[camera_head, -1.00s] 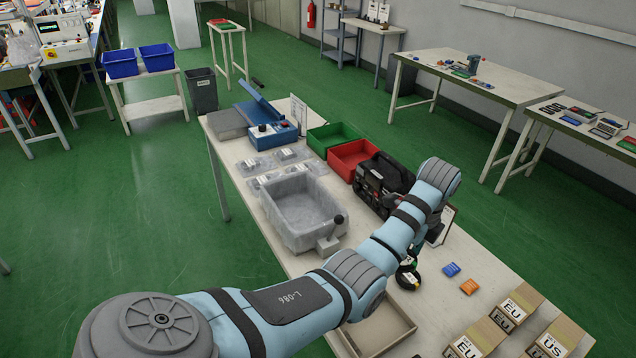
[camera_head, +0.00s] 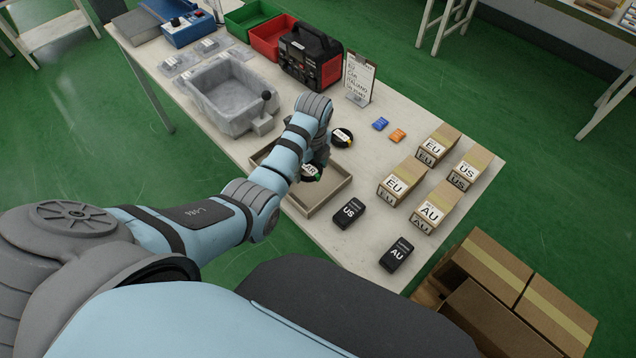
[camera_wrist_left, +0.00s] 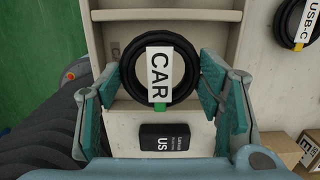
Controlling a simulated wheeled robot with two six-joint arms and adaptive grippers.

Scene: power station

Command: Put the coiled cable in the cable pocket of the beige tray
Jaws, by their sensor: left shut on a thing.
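The coiled cable (camera_head: 310,174) is a black ring with a white "CAR" label and a bit of green. My left gripper (camera_head: 314,158) is shut on it, and the arm hides part of both. In the left wrist view the coil (camera_wrist_left: 128,84) sits between the two teal fingers, label facing the camera. The beige tray (camera_head: 337,200) lies under the gripper on the table, and the coil is over it. The tray also shows behind the coil in the left wrist view (camera_wrist_left: 215,55), with a divider. Gripper and arm partly hide its pockets. My right gripper is not in view.
Another coil, labelled USB-C (camera_head: 342,137), lies behind the tray. Black US (camera_head: 348,213) and AU (camera_head: 396,254) boxes lie in front and right. A grey bin (camera_head: 222,112), black power station (camera_head: 310,58) and card stand (camera_head: 359,80) are behind. Cartons (camera_head: 402,181) stand right.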

